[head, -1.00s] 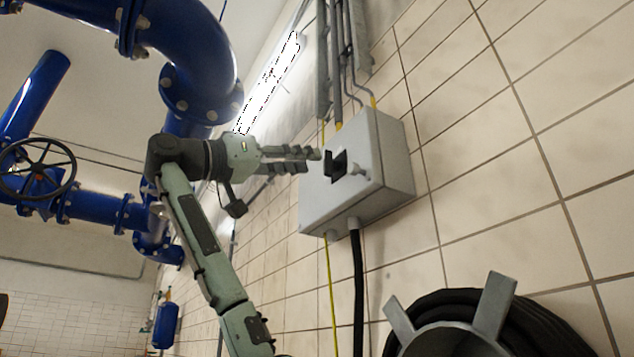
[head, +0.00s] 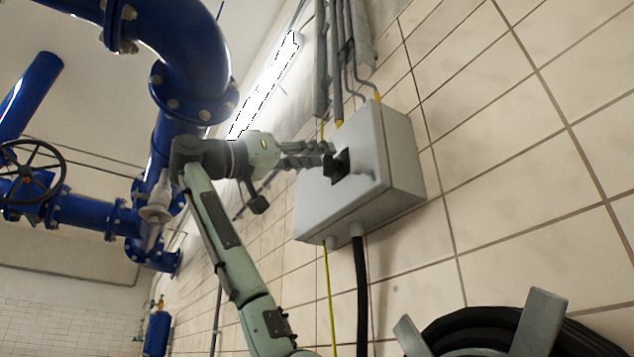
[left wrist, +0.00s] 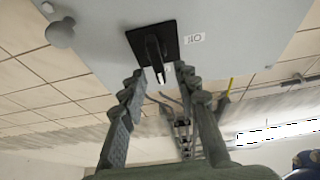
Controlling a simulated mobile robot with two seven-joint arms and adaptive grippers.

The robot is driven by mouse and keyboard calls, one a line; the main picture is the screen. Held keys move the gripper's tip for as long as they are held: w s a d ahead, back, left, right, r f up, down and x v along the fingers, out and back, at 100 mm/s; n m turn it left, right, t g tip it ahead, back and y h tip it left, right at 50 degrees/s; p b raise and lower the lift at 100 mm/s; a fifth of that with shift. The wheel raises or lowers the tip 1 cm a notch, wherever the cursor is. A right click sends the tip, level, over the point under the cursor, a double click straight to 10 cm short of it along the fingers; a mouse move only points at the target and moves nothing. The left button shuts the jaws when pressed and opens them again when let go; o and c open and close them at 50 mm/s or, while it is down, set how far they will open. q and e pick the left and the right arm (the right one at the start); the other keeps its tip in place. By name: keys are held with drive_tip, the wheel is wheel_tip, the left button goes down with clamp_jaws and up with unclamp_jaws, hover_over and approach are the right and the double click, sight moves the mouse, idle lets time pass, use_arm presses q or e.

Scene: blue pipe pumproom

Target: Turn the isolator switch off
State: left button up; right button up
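The isolator switch is a black handle on a black square plate (head: 341,166) on the front of a grey box (head: 382,150) fixed to the tiled wall. In the left wrist view the handle (left wrist: 154,56) stands out from its plate, beside a small white label (left wrist: 194,39). My left gripper (head: 330,155) is at the box front, with its fingertips close to the handle. In the left wrist view my left gripper (left wrist: 168,80) is open, with the handle's end between or just beyond the fingertips; contact cannot be told. My right gripper is not in view.
A round grey knob (left wrist: 61,32) sits on the box front near the switch. Conduits (head: 340,60) run up from the box, and a black cable (head: 361,290) hangs below. A hose reel (head: 490,335) is at lower right. Blue pipes (head: 195,60) are at left.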

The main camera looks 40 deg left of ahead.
use_arm(q)
drive_tip(key=shift+w+d+r, duration=0.1)
drive_tip(key=shift+w, duration=0.15)
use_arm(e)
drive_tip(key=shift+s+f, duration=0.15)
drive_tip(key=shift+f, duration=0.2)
use_arm(q)
drive_tip(key=shift+c, duration=0.6)
clamp_jaws()
